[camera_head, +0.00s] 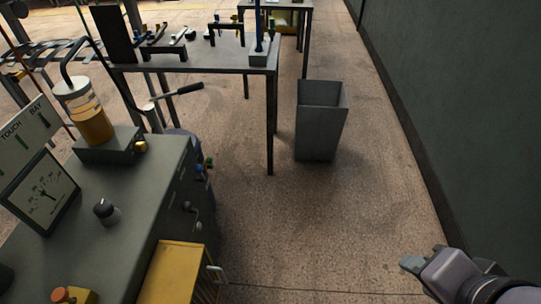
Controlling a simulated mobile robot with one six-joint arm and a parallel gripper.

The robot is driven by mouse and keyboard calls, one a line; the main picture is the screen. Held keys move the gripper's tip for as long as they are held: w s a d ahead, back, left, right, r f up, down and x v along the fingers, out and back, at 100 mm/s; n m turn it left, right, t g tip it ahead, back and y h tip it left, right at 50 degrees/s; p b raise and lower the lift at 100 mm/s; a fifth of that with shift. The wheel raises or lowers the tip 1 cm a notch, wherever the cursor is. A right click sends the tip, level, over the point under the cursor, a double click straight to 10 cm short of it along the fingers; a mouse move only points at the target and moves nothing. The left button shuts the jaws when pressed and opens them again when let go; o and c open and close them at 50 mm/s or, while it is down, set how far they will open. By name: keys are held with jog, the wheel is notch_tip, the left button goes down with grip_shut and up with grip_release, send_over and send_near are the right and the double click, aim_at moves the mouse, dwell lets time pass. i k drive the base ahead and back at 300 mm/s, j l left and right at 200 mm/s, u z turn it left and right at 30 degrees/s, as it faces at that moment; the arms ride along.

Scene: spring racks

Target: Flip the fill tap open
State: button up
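A clear cylinder of amber liquid (88,115) stands on a dark green block (108,146) at the back of the bench on the left. My gripper (418,260) is at the bottom right, over open floor and far from the bench. I cannot tell how far its fingers are apart, and it touches nothing I can see.
The green bench (115,250) holds a dial gauge (42,193) and a black knob (106,211). A yellow cabinet (175,270) stands at its front. A grey bin (320,120) is beside a table (205,55) behind. Floor between bench and right wall (450,100) is clear.

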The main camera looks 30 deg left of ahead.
aim_at(209, 160)
jog(key=z, duration=0.9)
jog(key=j+z, duration=0.1)
jog(key=z, duration=0.8)
jog(key=j+z, duration=0.15)
jog(key=z, duration=0.75)
jog(key=j+z, duration=0.1)
jog(key=z, duration=0.4)
jog(key=j+z, duration=0.1)
jog(key=z, duration=6.9)
jog(key=i+l+z, duration=0.1)
jog(key=i+l, duration=0.55)
jog(key=i, duration=0.3)
jog(key=i+l+z, duration=0.15)
jog(key=i+l, duration=0.2)
jog(key=i, duration=0.1)
